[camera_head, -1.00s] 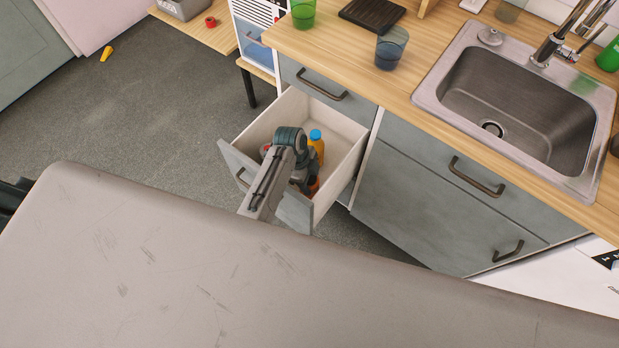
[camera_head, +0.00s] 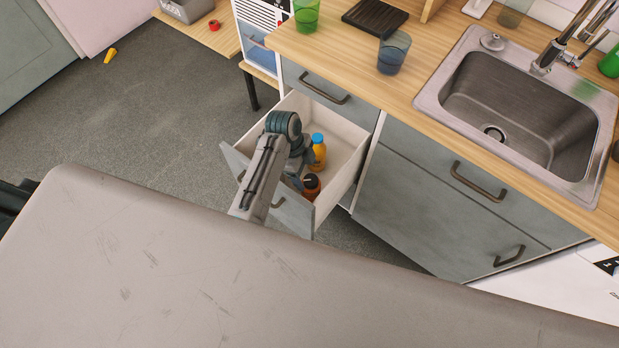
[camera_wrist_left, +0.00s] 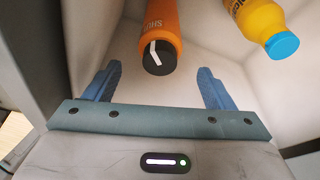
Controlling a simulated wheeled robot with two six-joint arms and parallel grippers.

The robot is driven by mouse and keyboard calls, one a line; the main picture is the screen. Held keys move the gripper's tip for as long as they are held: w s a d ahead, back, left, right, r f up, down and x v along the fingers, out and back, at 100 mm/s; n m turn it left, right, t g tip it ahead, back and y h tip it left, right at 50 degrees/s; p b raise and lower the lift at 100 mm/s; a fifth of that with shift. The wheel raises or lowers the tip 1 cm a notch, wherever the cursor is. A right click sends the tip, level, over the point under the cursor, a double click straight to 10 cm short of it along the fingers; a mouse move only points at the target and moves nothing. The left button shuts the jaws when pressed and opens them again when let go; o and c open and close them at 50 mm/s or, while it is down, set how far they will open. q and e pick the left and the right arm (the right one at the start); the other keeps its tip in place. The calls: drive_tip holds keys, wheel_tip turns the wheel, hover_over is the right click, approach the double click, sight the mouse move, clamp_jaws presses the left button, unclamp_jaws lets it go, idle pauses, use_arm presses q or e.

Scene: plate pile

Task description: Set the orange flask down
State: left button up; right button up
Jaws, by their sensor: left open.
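The orange flask (camera_wrist_left: 160,25) with a black cap and a white strip shows at the top middle of the left wrist view. In the head view the flask (camera_head: 311,188) appears upright inside the open drawer (camera_head: 347,137), near its front panel. My left gripper (camera_wrist_left: 157,78) is open, with its two blue fingers spread wide and nothing between them. The flask lies beyond the fingertips, apart from them. My right gripper is not in view.
A yellow bottle with a blue cap (camera_head: 319,153) stands in the drawer behind the flask; it also shows in the left wrist view (camera_wrist_left: 257,22). The drawer walls are close around. The counter above holds a dark blue cup (camera_head: 393,53), a green cup (camera_head: 306,15) and a sink (camera_head: 520,110).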

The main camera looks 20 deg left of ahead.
use_arm(q)
drive_tip(key=v, duration=0.5)
drive_tip(key=shift+r, duration=0.1)
